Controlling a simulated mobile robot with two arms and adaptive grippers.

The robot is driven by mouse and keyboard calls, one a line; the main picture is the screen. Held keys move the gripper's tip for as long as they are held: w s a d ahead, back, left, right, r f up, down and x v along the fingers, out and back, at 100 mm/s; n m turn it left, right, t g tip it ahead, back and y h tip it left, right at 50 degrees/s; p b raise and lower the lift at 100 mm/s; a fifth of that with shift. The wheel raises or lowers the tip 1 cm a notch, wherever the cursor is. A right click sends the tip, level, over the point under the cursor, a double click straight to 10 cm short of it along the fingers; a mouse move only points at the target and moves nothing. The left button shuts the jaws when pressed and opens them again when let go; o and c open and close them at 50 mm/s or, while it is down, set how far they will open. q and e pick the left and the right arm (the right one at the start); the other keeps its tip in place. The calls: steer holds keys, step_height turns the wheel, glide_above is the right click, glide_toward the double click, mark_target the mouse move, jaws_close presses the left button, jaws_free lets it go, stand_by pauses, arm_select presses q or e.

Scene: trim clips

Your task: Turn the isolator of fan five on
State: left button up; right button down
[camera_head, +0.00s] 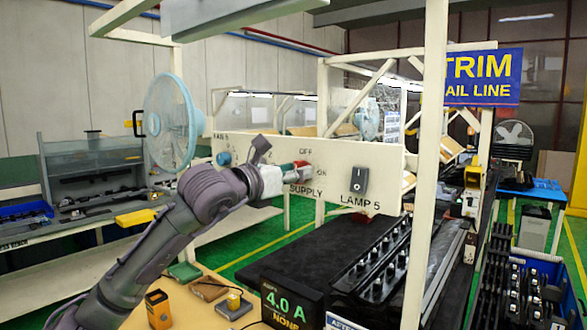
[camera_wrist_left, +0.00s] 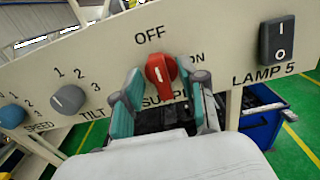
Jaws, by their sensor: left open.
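The red isolator knob (camera_wrist_left: 161,70) is on the cream control panel (camera_head: 335,165), between the words OFF, ON and SUPPLY. Its grip bar looks roughly upright, towards OFF. In the head view the knob (camera_head: 300,163) is mostly hidden by my gripper. My left gripper (camera_head: 283,177) is open in front of the knob. In the left wrist view its teal-padded fingers (camera_wrist_left: 162,92) are on either side of the knob, with gaps visible; contact cannot be made out. The fan (camera_head: 172,122) with pale blue cage stands behind the panel, near the FAN 5 label. My right gripper is not in view.
The grey TILT knob (camera_wrist_left: 68,99) and blue SPEED knob (camera_wrist_left: 11,115) are left of the isolator. The black LAMP 5 rocker switch (camera_wrist_left: 277,40) is to its right. A cream post (camera_head: 428,150) stands right of the panel. A display (camera_head: 290,305) reads 4.0 A.

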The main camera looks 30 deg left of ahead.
arm_select(q)
jaws_close()
steer(key=shift+m, duration=0.3)
steer(key=m+b, duration=0.1)
steer(key=m, duration=0.4)
steer(key=m+b, duration=0.2)
steer(key=m, duration=0.4)
steer(key=m+b, duration=0.1)
steer(key=m, duration=0.5)
steer(key=shift+d+f+b, duration=0.2)
steer(key=shift+d+b, duration=0.05)
steer(key=shift+b, duration=0.15)
steer(key=shift+m, duration=0.4)
jaws_free()
